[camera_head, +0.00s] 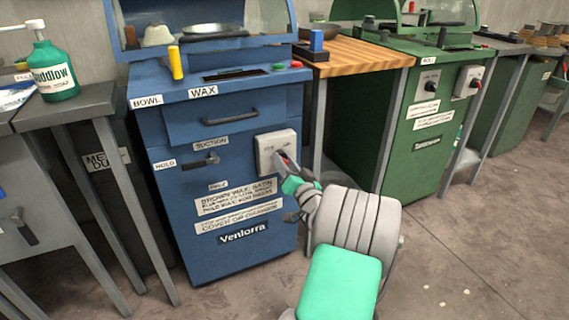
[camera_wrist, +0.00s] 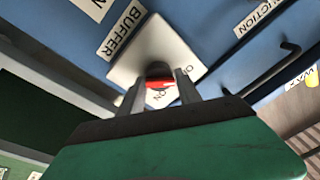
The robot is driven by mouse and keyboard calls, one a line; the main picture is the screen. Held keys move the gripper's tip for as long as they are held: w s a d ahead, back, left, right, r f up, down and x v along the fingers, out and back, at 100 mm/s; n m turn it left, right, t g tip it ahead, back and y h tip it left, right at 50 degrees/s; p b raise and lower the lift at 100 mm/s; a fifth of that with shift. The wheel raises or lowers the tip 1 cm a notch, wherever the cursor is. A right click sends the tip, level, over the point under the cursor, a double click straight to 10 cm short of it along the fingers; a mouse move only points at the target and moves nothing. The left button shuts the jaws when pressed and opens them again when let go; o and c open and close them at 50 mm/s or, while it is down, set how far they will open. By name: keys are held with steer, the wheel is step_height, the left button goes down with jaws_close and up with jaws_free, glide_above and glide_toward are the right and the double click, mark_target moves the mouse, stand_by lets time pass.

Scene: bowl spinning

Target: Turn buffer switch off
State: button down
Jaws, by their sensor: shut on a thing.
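The buffer switch (camera_head: 268,143) is a pale box with a rotary knob on the front of the blue machine (camera_head: 252,225), at its right side. In the wrist view, a BUFFER label (camera_wrist: 122,28) sits beside the switch plate (camera_wrist: 173,42). The dark knob (camera_wrist: 157,68) with a red part lies between the two fingers of my gripper (camera_wrist: 160,88). My gripper (camera_head: 287,166) is shut on the knob. An ON label shows between the fingers. My gripper hides part of the switch face in the head view, so the knob's exact setting is unclear.
A drawer handle (camera_head: 230,117) and a suction handle (camera_head: 200,161) stick out from the blue machine's front. A green machine (camera_head: 405,125) with two switches stands to the right, past a wooden-topped table (camera_head: 345,54). A grey table (camera_head: 72,108) stands at left. The floor in front is clear.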

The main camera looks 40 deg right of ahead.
steer(key=shift+f, duration=0.25)
steer(key=c, duration=1.1)
jaws_free()
steer(key=shift+d, duration=0.1)
steer(key=shift+c, duration=0.2)
steer(key=shift+o, duration=1.3)
steer(key=shift+r, duration=0.15)
steer(key=shift+s, duration=0.1)
steer(key=p+v, duration=0.1)
steer(key=v, duration=0.6)
steer(key=shift+s+a, duration=0.25)
steer(key=shift+s, duration=0.05)
